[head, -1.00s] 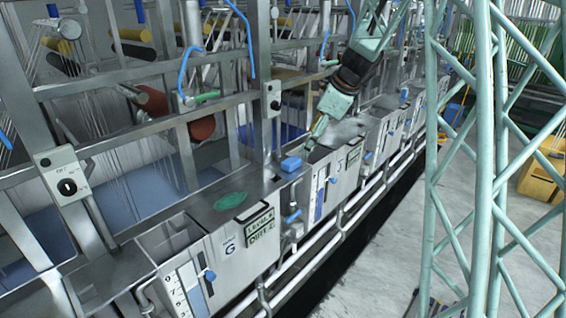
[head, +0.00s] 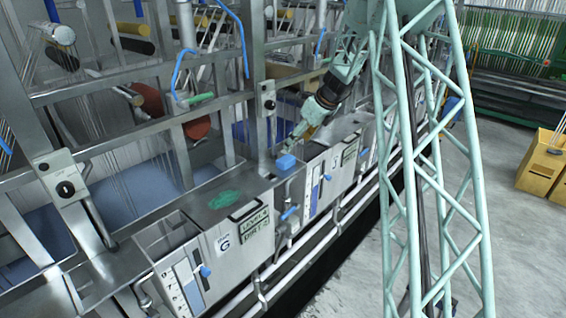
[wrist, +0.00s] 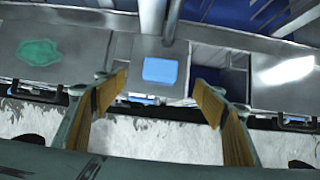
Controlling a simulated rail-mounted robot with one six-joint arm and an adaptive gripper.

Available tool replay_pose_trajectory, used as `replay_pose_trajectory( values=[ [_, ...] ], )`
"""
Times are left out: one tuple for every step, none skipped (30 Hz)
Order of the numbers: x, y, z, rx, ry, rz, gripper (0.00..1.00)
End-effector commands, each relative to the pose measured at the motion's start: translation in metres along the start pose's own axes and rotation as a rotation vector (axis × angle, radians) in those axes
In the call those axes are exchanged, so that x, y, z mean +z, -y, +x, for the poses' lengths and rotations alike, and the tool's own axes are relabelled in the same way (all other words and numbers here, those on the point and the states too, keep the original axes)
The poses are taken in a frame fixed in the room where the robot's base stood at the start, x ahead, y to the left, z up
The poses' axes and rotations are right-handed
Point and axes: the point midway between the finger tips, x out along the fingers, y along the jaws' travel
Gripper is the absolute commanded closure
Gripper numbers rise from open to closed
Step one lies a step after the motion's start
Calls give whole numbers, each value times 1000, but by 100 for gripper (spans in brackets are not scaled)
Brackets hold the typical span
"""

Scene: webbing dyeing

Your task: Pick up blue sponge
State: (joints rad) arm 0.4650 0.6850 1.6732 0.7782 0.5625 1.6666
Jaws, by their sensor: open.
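The blue sponge (head: 286,162) is a small block on the grey metal top of the dyeing line in the head view. It also shows in the wrist view (wrist: 160,71) as a blue rectangle on a grey plate, between and beyond my fingertips. My gripper (head: 293,146) is just behind and above the sponge in the head view, angled down. In the wrist view my gripper (wrist: 163,88) is open, with its two wooden-coloured finger pads wide apart and nothing between them. No contact with the sponge shows.
A green patch (head: 227,199) marks the metal top left of the sponge. Metal frame posts and a switch box (head: 268,96) stand close behind. Blue valve handles (head: 290,213) and pipes line the front. Open floor (head: 345,270) lies to the right.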

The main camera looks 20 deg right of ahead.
Motion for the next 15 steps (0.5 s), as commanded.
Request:
replay_pose_trajectory(
  values=[
    [0,0,0,0,0,1,36],
    [0,0,0,0,0,0,36],
    [0,0,0,0,0,0,36],
    [0,0,0,0,0,0,36],
    [0,0,0,0,0,0,36],
    [0,0,0,0,0,-1,36],
    [0,0,0,0,0,-1,36],
    [0,0,0,0,0,-1,36],
    [0,0,0,0,0,-1,36],
    [0,0,1,0,0,-1,36],
    [0,0,2,1,0,-1,36],
    [0,0,3,1,0,-1,36],
    [0,-1,5,1,-1,-1,36],
    [0,-1,6,1,-1,-2,36],
    [0,-1,9,1,-1,-2,36]
  ],
)
